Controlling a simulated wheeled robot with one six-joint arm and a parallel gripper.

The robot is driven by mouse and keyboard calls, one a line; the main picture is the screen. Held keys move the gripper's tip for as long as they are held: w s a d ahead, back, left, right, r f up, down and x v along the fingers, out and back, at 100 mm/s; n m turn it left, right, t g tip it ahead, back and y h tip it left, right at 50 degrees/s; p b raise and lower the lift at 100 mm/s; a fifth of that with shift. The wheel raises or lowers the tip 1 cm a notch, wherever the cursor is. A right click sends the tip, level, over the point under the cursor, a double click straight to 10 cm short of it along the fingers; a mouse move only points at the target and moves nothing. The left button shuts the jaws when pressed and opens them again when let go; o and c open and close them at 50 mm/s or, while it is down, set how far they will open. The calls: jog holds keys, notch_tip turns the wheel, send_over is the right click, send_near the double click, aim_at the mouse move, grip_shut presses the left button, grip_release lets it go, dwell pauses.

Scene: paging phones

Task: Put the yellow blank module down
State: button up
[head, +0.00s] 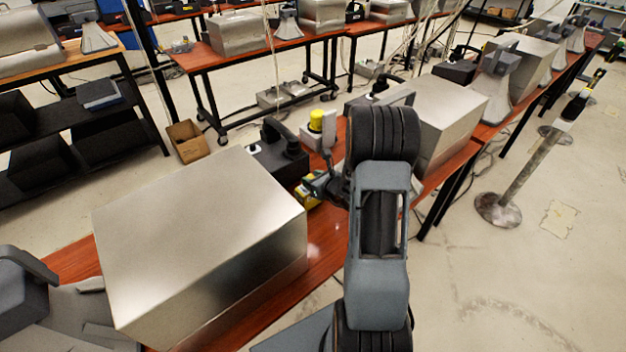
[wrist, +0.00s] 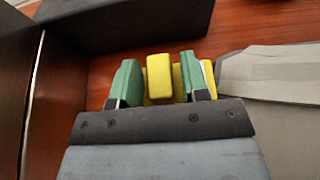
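The yellow blank module (head: 303,198) is low at the red-brown table top (head: 325,238), beside the right end of a large metal box, in the head view. The wrist view shows its raised yellow block (wrist: 159,78) and a wider yellow part behind it, which reaches past the right finger. My gripper (wrist: 160,75) has a green finger on each side of the block, with a small gap at each side, wider on the right. The fingers look open around it. In the head view my gripper (head: 316,187) is partly hidden by my arm. The module's underside is hidden.
The large metal box (head: 200,240) stands left of my gripper. A black phone (head: 277,152) is behind it, near a white device with a yellow top (head: 316,122). Another metal box (head: 446,115) stands to the right. A grey piece (wrist: 270,75) lies right of the module.

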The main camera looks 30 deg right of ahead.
jog(key=shift+o, duration=0.7)
jog(key=shift+r, duration=0.1)
